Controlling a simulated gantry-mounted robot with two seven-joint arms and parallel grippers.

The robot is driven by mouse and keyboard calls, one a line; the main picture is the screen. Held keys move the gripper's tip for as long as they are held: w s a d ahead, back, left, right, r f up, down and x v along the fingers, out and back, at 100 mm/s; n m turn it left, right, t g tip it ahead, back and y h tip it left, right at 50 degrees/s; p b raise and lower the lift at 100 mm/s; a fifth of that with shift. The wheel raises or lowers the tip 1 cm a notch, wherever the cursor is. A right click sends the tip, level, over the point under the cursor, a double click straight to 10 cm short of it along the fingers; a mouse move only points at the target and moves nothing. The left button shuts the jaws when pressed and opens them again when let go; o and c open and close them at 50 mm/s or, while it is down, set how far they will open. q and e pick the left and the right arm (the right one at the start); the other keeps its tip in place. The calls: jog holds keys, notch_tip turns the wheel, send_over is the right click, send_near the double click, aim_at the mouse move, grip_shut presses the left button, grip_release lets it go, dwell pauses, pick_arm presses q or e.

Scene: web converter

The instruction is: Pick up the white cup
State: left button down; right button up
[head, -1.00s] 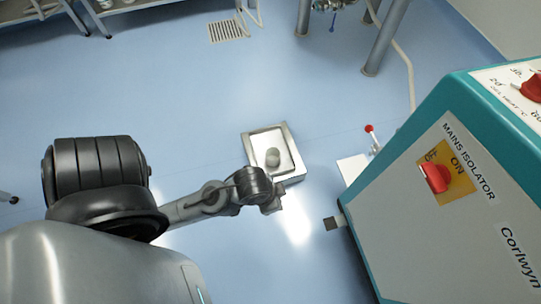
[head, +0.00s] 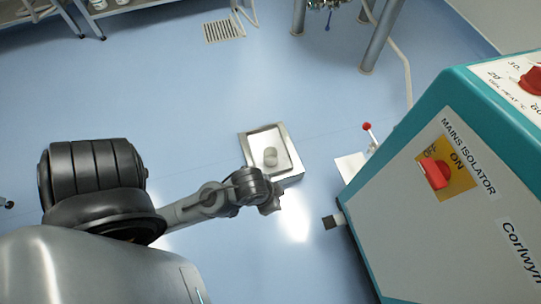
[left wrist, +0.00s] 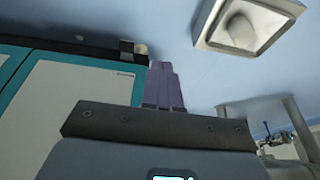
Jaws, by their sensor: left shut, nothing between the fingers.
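A small pale grey-white round thing (head: 270,157), which looks like the cup, sits inside a shallow metal tray (head: 290,179) in the middle of the head view. In the left wrist view a pale rounded form (left wrist: 240,28) shows inside the tray (left wrist: 264,49) at the upper right. My left gripper (head: 272,206) is just below the tray in the head view, apart from the cup. In the left wrist view its fingers (left wrist: 162,75) are together with nothing between them. My right gripper is in neither view.
A teal and grey machine (head: 405,222) with a red isolator switch stands at the right. A red-knobbed lever (head: 367,127) sticks out beside it. Metal legs (head: 385,37) stand at the top right, and a shelf (head: 118,8) at the top left.

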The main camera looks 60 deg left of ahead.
pick_arm(q)
jog(key=c, duration=1.8)
grip_release()
jog(key=shift+c, duration=0.2)
jog(key=o, duration=1.8)
